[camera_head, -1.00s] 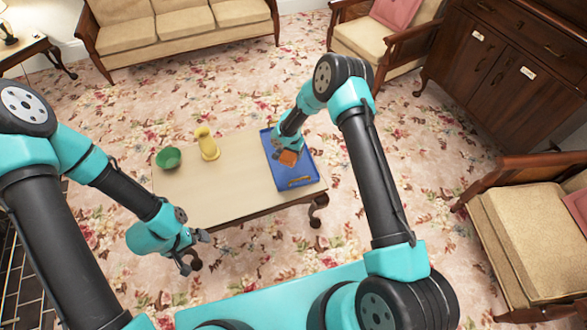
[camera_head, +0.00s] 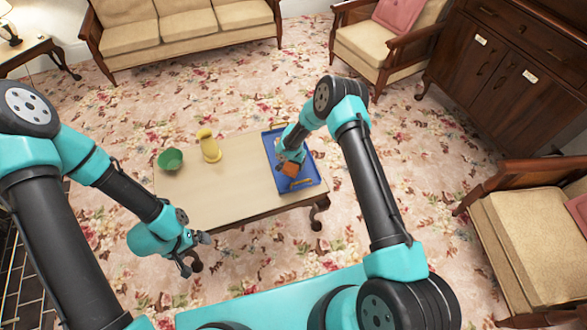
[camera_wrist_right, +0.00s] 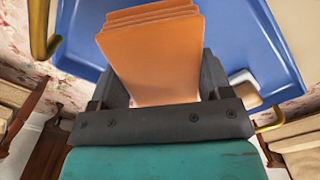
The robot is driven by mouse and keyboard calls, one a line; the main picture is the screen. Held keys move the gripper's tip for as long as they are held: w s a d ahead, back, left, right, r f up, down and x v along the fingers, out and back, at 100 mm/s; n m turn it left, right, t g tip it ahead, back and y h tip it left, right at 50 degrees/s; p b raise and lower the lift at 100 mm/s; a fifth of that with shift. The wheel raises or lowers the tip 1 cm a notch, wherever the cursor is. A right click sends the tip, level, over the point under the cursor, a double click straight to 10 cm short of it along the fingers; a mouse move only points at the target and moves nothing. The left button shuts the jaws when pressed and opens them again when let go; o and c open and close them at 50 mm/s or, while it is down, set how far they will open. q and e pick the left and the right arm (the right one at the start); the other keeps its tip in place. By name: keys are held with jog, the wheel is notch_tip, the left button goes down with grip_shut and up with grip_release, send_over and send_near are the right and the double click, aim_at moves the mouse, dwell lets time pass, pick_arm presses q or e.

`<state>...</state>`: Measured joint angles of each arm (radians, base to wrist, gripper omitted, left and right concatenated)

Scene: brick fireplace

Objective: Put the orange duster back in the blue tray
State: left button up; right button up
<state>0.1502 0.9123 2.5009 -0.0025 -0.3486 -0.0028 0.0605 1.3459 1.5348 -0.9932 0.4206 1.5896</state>
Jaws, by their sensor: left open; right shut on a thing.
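The orange duster (camera_head: 291,169) is a small block with several layers. In the right wrist view the orange duster (camera_wrist_right: 155,55) sits between the two fingers of my right gripper (camera_wrist_right: 157,85), which is shut on it. In the head view my right gripper (camera_head: 288,158) is over the blue tray (camera_head: 308,179). The blue tray (camera_wrist_right: 245,40) fills the background behind the duster in the wrist view. I cannot tell whether the duster touches the tray floor. My left gripper (camera_head: 196,253) is open and empty, in front of the table's left part.
The low table (camera_head: 230,190) carries the tray at its right end. A green bowl (camera_head: 170,159) and a yellow vase (camera_head: 208,146) stand on its left part. The tray has brass handles (camera_head: 302,183). A whitish item (camera_wrist_right: 243,84) lies in the tray. The table's middle is clear.

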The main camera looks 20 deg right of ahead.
aim_at(293, 168)
jog(key=shift+f, duration=1.8)
jog(key=shift+f, duration=0.15)
jog(key=o, duration=1)
jog(key=shift+c, duration=0.2)
notch_tip(293, 168, up, 12)
jog(key=shift+r, duration=0.15)
